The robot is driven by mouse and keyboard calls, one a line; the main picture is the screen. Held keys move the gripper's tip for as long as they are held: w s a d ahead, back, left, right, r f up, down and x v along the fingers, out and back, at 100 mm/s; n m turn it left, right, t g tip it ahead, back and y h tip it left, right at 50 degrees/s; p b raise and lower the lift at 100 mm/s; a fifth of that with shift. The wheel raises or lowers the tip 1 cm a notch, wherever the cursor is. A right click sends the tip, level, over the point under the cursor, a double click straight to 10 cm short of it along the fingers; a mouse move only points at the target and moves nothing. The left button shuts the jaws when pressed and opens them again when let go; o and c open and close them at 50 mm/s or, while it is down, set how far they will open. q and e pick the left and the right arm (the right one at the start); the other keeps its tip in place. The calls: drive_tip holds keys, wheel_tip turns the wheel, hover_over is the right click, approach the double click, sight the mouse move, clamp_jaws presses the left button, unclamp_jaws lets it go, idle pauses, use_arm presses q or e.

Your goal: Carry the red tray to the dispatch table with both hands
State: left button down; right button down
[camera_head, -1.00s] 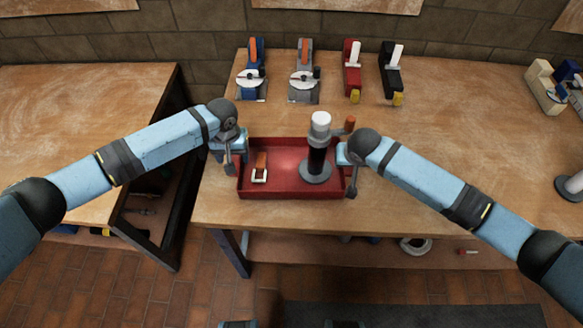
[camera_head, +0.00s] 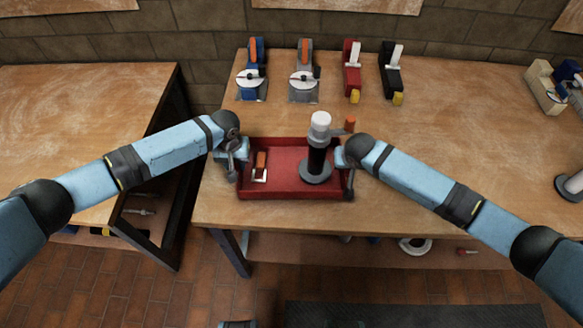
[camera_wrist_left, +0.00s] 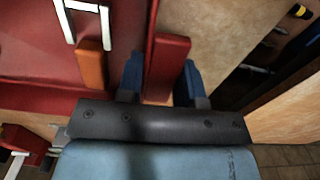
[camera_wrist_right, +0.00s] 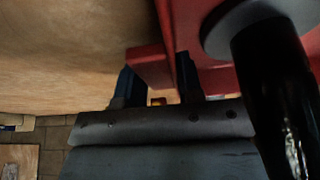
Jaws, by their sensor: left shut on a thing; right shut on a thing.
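The red tray (camera_head: 285,190) sits on the wooden workbench near its front edge. It holds a black post with a white top and a grey round base (camera_head: 317,160), standing upright, and a small orange-handled piece (camera_head: 260,166) at its left. My left gripper (camera_head: 237,160) is at the tray's left side; in the left wrist view its blue fingers (camera_wrist_left: 160,80) are shut around a red tray part. My right gripper (camera_head: 345,158) is at the tray's right side; in the right wrist view its fingers (camera_wrist_right: 158,82) are shut around a red tray part.
Several clamp-like devices (camera_head: 303,72) stand along the back of the workbench. Another table (camera_head: 85,105) stands to the left, across a gap. The bench right of my right arm is largely clear (camera_head: 480,130), with a grey-based post (camera_head: 572,187) at the far right.

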use_arm(q)
drive_tip(key=shift+r, duration=0.15)
use_arm(e)
drive_tip(key=shift+r, duration=0.15)
